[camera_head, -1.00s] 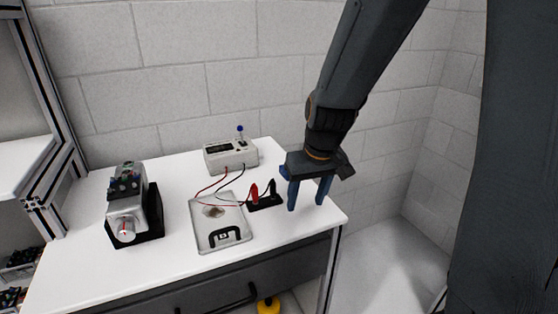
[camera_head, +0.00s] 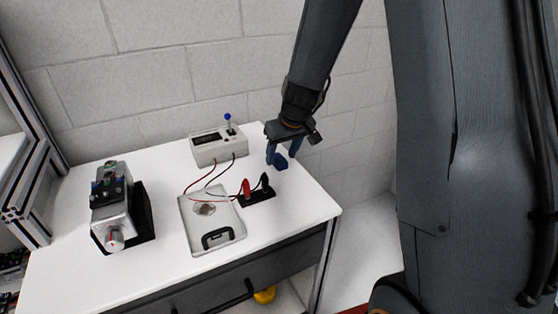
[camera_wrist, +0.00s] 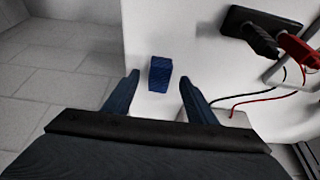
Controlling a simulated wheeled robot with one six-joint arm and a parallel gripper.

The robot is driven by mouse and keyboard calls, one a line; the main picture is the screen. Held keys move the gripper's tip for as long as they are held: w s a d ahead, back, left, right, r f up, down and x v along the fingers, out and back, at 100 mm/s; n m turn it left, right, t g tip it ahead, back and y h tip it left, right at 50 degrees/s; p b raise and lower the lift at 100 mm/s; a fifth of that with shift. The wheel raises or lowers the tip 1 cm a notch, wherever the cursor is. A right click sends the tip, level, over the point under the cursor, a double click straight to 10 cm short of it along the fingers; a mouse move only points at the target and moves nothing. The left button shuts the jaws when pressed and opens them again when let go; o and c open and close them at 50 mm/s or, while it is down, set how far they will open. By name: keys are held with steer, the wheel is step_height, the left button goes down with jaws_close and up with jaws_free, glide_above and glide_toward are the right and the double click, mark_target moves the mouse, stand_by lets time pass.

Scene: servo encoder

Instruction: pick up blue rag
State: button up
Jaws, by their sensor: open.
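The blue rag (camera_wrist: 160,74) is a small folded blue block on the white table, near its edge. In the wrist view it lies between and just beyond the tips of my open gripper (camera_wrist: 157,84). In the head view the blue rag (camera_head: 281,163) shows below my gripper (camera_head: 281,151), partly overlapped by a finger. The fingers are apart with nothing held between them. I cannot tell the exact height of the fingertips above the table.
On the white table (camera_head: 270,222) are a black terminal block (camera_head: 258,197) with red and black plugs, a grey meter box (camera_head: 218,146), a shallow tray (camera_head: 190,232) and a motor-like device (camera_head: 112,212). Wires run from the plugs. A brick wall (camera_head: 150,60) stands behind.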

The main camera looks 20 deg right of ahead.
mark_target(281, 160)
steer(key=shift+x, duration=0.9)
steer(key=c, duration=1.1)
step_height(281, 160, up, 10)
steer(key=shift+b, duration=0.35)
steer(key=shift+c, duration=0.2)
